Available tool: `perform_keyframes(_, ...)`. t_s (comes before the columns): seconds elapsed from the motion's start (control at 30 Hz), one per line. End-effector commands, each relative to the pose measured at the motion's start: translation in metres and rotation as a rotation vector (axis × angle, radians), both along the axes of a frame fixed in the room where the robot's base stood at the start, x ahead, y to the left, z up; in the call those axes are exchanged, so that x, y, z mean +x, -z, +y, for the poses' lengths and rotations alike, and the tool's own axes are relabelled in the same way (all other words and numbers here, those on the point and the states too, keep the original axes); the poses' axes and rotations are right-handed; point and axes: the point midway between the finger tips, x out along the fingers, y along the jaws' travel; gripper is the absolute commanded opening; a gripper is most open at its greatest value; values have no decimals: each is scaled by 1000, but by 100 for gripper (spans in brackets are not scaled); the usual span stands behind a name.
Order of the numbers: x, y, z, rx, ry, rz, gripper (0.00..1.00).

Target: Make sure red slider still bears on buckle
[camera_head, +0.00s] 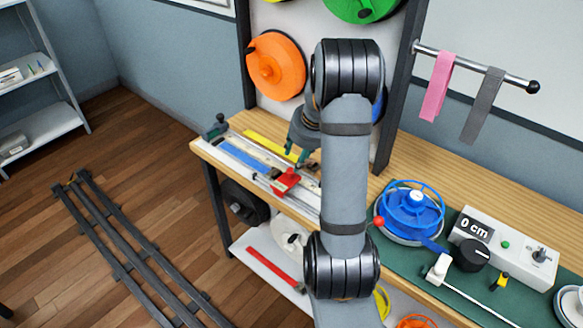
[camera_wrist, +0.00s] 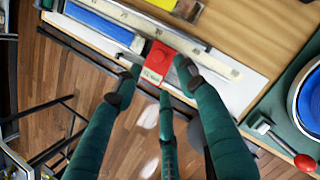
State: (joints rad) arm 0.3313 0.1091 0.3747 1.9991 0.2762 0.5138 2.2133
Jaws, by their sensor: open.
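The red slider (camera_head: 286,182) sits on the pale measuring rail (camera_head: 308,198) near the bench's front edge. My gripper (camera_head: 299,152) is open above the rail. In the wrist view its green fingers (camera_wrist: 157,80) are spread around the slider's near side, with nothing visibly held.
A yellow strip (camera_head: 270,145) lies behind the rail. A blue reel (camera_head: 412,208) with a red-knobbed lever and a display box (camera_head: 503,245) stand on a green mat at right. Pink (camera_head: 437,86) and grey (camera_head: 482,105) straps hang from a bar.

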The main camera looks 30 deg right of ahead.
Motion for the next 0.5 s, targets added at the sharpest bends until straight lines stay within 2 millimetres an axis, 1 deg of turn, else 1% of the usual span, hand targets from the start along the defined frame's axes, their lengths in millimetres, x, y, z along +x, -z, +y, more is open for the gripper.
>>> perform_keyframes(0.03,2,11,1,1,-2,5,40)
perform_keyframes(0.1,8,24,1,2,-2,5,40)
perform_keyframes(0.3,21,57,0,0,-3,4,40)
perform_keyframes(0.5,30,75,1,0,-2,2,40)
